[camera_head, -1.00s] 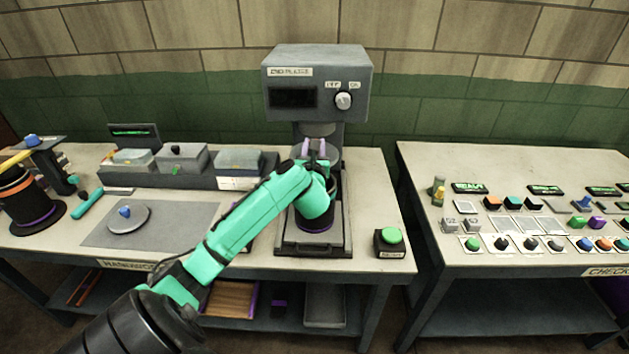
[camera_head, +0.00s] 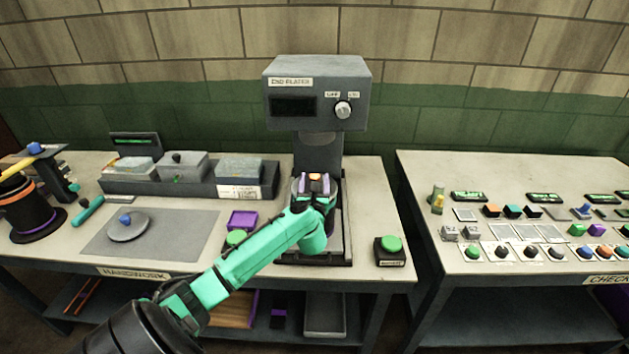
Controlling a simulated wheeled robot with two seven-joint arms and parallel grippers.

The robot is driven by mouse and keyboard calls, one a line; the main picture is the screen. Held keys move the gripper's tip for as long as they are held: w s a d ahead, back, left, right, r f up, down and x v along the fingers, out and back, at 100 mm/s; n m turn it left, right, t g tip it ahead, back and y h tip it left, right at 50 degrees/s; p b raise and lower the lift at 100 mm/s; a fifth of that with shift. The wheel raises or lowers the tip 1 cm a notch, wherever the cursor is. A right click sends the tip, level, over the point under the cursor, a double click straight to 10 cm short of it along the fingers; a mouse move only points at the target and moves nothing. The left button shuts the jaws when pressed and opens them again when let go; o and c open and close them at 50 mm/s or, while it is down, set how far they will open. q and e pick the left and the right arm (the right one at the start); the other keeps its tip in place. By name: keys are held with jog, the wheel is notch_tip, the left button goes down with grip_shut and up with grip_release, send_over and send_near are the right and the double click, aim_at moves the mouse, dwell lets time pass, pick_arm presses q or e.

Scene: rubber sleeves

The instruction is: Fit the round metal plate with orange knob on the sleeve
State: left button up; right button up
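My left gripper (camera_head: 316,184) is in front of the grey END PLATES press (camera_head: 318,92), low under its head. Its lilac fingertips stand on either side of a small orange knob (camera_head: 316,176). Whether they press on it is too small to tell. A bit of grey metal (camera_head: 297,187) shows beside the fingers; most of the plate is hidden. My green wrist covers the place under the press where a black sleeve with a purple ring stood, so I cannot see how plate and sleeve meet. My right gripper is not in view.
A round plate with a blue knob (camera_head: 127,225) lies on the grey mat (camera_head: 185,232). A black sleeve with orange and purple rings (camera_head: 30,212) stands far left. A green button (camera_head: 390,244) sits right of the press. The right table (camera_head: 440,170) holds several small parts.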

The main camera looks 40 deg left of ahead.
pick_arm(q)
jog(key=shift+s+d+f, duration=0.1)
jog(key=shift+s+d, duration=0.1)
jog(key=b+v, duration=0.2)
jog(key=v, duration=0.9)
jog(key=shift+s, duration=0.2)
jog(key=shift+d, duration=0.1)
